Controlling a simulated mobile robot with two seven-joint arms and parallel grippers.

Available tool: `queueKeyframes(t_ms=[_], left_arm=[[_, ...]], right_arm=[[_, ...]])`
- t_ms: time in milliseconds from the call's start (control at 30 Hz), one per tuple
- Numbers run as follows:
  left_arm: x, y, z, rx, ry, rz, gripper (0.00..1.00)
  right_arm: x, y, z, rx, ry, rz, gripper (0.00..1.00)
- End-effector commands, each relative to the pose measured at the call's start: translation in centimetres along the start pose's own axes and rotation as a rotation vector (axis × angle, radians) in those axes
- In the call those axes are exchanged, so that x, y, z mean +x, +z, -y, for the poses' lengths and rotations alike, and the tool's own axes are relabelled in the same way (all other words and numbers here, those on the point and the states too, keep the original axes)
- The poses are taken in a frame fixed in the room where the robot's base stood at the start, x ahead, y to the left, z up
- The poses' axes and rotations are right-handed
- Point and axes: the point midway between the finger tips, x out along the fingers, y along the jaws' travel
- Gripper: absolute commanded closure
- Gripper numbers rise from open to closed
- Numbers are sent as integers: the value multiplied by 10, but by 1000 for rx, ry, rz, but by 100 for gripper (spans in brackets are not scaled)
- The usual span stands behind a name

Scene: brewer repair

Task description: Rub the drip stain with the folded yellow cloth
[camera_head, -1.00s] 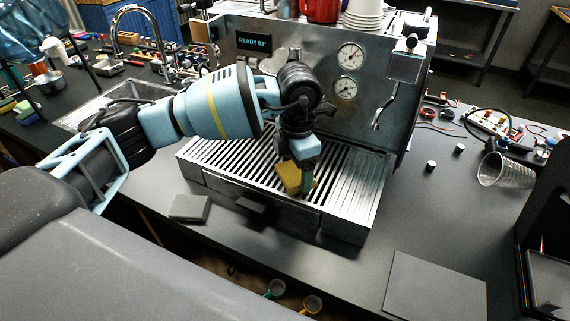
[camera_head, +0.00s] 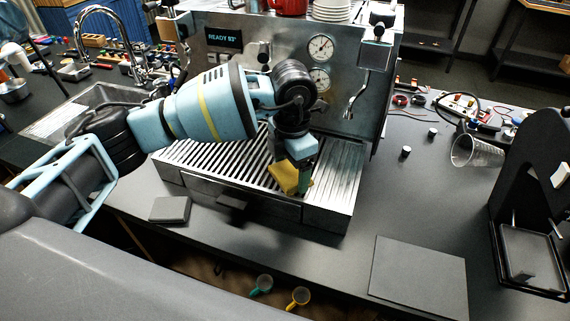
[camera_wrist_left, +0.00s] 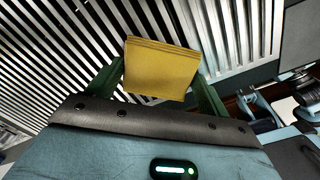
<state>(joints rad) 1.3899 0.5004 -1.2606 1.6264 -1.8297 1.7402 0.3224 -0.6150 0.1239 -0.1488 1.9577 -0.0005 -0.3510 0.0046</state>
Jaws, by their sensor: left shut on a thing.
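The folded yellow cloth (camera_head: 284,177) is at the drip grate (camera_head: 343,172) of the espresso machine, near its front edge. My left gripper (camera_head: 303,185) is shut on the cloth. In the left wrist view the cloth (camera_wrist_left: 160,70) sits between the two green fingers, with the grate's slats behind it. Whether the cloth touches the grate I cannot tell. No drip stain can be made out; my arm and the cloth hide part of the grate. My right gripper is not in view.
The espresso machine (camera_head: 268,58) stands behind the grate. A dark square pad (camera_head: 170,209) and a larger dark mat (camera_head: 418,277) lie on the counter. A clear cup (camera_head: 477,151) lies tipped at the right. Two mugs are below the counter's front edge.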

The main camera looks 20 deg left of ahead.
Motion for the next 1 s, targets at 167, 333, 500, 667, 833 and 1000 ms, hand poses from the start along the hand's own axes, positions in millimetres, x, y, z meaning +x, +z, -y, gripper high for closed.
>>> queueKeyframes(t_ms=[167,333,500,667,833,1000], left_arm=[[0,0,0,0,0,0,39],[-5,0,-1,0,1,2,39],[-18,0,-1,0,1,2,39],[-32,0,-1,0,2,3,39],[-47,0,0,1,1,2,39],[-59,0,0,1,1,2,39]], right_arm=[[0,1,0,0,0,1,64],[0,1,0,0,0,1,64],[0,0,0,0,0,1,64],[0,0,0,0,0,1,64],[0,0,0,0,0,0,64],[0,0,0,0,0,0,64]])
